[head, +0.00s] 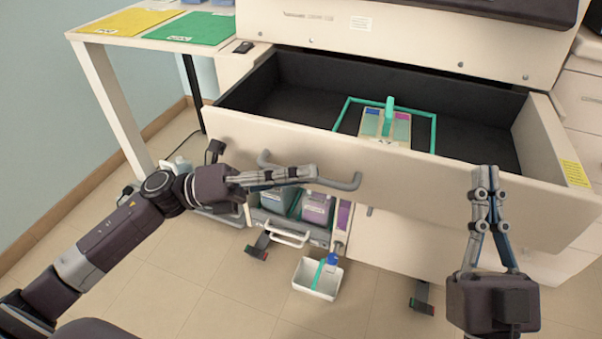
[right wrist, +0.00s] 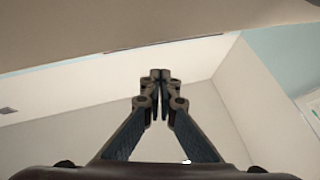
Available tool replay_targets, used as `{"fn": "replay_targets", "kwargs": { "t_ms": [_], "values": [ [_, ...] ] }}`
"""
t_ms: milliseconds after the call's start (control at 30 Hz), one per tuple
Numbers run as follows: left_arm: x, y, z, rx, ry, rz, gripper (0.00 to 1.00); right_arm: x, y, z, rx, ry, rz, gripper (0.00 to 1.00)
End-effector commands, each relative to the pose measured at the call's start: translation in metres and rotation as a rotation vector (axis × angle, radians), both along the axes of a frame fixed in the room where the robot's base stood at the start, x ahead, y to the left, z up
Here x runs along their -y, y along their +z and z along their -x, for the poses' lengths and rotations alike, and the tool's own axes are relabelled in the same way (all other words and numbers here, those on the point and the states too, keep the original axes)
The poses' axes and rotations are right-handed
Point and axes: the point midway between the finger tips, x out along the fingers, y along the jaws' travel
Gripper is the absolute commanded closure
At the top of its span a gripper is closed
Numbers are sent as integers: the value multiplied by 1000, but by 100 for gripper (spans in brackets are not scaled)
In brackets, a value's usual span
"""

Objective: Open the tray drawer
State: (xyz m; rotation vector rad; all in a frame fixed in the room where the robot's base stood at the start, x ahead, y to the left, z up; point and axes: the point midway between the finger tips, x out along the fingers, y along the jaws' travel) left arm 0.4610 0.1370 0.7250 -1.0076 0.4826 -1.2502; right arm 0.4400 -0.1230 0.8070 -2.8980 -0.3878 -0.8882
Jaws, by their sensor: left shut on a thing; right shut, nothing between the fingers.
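The tray drawer (head: 400,190) of the white machine is pulled out, and its dark inside shows in the head view. A green rack frame (head: 434,136) with coloured slides (head: 386,127) lies inside it. A grey bar handle (head: 342,184) is on the drawer front. My left gripper (head: 312,174) is shut on the handle near its middle. My right gripper (head: 483,172) is shut and empty in front of the drawer's right part; it also shows in the right wrist view (right wrist: 160,76), with its fingertips together.
A side table (head: 125,40) with yellow (head: 130,20) and green (head: 195,30) mats stands at the back left. Below the drawer are bottles in an open lower compartment (head: 290,228) and a small white bin (head: 318,278). Floor is clear at the front left.

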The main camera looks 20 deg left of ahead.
Motion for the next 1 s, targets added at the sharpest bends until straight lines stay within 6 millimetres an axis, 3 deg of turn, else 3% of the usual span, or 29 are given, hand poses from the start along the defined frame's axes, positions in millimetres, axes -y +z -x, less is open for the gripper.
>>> {"fn": "replay_targets", "kwargs": {
  "t_ms": [267, 300, 367, 667, 833, 1000],
  "values": [
    [0, 0, -1, -1, 2, 1, 100, 0, 1, 0, 4, 0, 1, 100],
    [-1, 0, -1, -1, 2, 1, 89, 0, 1, 0, 4, 0, 1, 100],
    [0, 0, -1, -1, 2, 1, 83, 0, 1, 0, 5, -1, 2, 100],
    [-1, 0, 0, -1, 2, 1, 83, 0, 3, 0, 9, 1, 5, 100],
    [-17, -5, 4, -5, 4, 0, 83, 0, 2, 0, 6, 1, 3, 100],
    [-50, -13, 15, -7, 5, -1, 83, 0, 1, 0, 5, 1, 2, 100]
  ]
}}
